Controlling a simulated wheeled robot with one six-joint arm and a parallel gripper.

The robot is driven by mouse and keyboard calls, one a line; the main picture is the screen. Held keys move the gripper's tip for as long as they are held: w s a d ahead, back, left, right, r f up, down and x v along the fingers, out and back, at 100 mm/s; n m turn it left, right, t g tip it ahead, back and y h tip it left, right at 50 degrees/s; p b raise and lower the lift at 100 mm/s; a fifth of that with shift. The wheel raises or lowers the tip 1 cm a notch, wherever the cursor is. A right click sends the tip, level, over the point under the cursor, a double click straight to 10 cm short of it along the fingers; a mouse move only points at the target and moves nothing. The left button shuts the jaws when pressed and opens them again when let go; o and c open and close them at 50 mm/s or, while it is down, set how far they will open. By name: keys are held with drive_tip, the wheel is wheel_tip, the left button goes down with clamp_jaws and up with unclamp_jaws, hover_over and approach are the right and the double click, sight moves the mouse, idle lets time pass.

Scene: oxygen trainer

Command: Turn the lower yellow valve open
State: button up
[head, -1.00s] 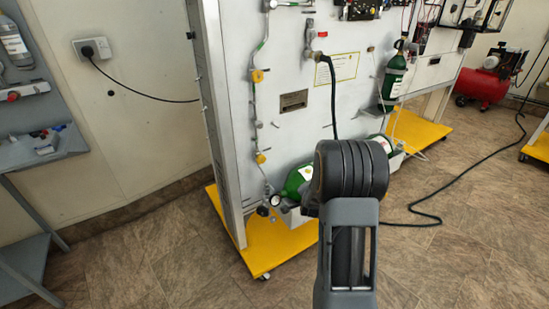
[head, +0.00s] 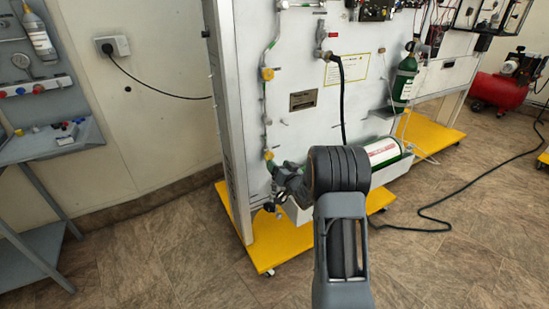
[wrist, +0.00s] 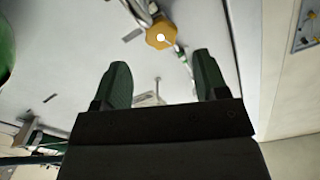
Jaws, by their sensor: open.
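The lower yellow valve (head: 268,155) sits on the thin pipe line near the left edge of the white panel. In the wrist view a yellow knob (wrist: 161,33), which looks like this valve, lies just beyond the fingertips, roughly centred between them. My gripper (head: 279,172) is just below and right of the valve in the head view. In the wrist view my gripper (wrist: 162,75) is open, its two dark green fingers apart with nothing between them. The knob appears clear of both fingers. The upper yellow valve (head: 268,73) is higher on the same line.
A green cylinder (head: 385,152) lies in a white tray behind my arm, and another green cylinder (head: 404,80) stands upright to the right. The panel stands on a yellow wheeled base (head: 275,243). A grey shelf (head: 50,142) is at left; floor between is clear.

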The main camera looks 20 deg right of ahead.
sight(270, 156)
drive_tip(key=shift+w+a+b, duration=0.2)
drive_tip(key=shift+w+a, duration=0.05)
drive_tip(key=shift+w, duration=1.5)
drive_tip(key=shift+w+a+b, duration=0.2)
drive_tip(key=shift+w, duration=1.5)
drive_tip(key=shift+c, duration=0.2)
